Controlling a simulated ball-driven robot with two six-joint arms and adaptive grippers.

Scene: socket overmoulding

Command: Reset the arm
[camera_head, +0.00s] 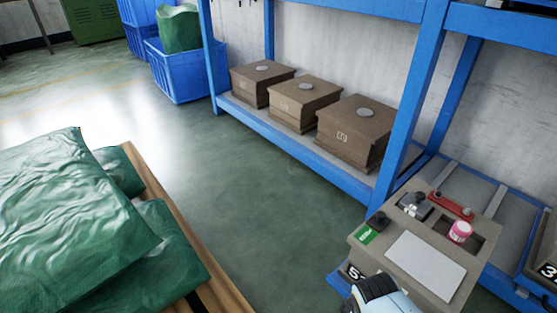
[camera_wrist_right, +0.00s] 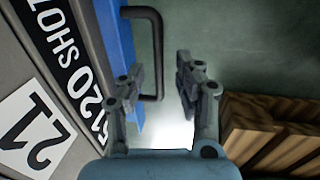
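My right gripper (camera_wrist_right: 160,75) shows in the right wrist view with its two fingers apart and nothing pinched between them. A black U-shaped handle (camera_wrist_right: 157,38) on a blue panel (camera_wrist_right: 115,45) lies beyond or between the fingertips; I cannot tell its exact depth. Part of my right arm, light blue and black, shows at the bottom right of the head view, beside a grey-brown box (camera_head: 425,262). The right fingers cannot be seen in the head view. My left gripper is in neither view.
A grey surface with a "21" label (camera_wrist_right: 35,128) is left of the right gripper; wooden slats (camera_wrist_right: 270,130) are to its right. A blue rack (camera_head: 300,150) holds three brown boxes (camera_head: 355,132). Green sacks (camera_head: 70,215) lie on a pallet at left. The floor between (camera_head: 240,185) is clear.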

